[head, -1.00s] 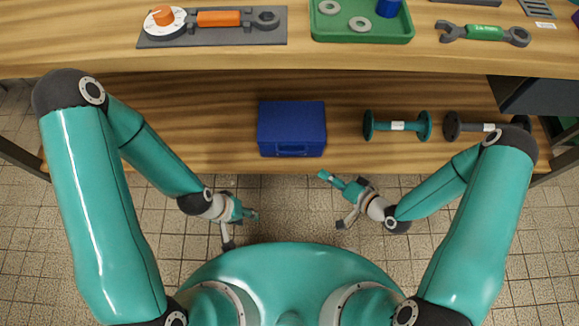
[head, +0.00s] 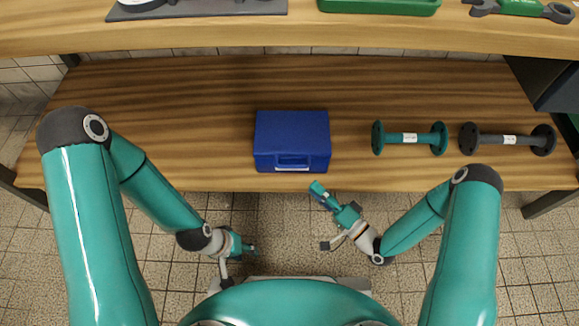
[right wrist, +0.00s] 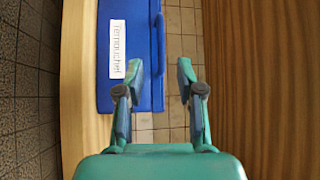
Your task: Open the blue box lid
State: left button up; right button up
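The blue box (head: 291,135) sits shut on the wooden lower shelf, with its handle on the side facing me. In the right wrist view the box (right wrist: 148,90) is at upper left, with a white label and a blue handle bar. My right gripper (head: 322,218) is open and empty, just in front of the shelf edge and slightly right of the box. Its two spread fingers (right wrist: 160,78) show apart from each other in the right wrist view. My left gripper (head: 239,266) is open and empty, lower and left of the box, away from it.
A teal flanged pipe (head: 409,138) and a dark flanged pipe (head: 508,139) lie right of the box. The shelf left of the box is bare. The upper wooden bench (head: 300,36) overhangs the back and carries a green tray (head: 380,6) and a wrench (head: 520,8).

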aim_at(292, 166)
jog(key=b+x, duration=0.1)
jog(key=x, duration=0.9)
grip_shut()
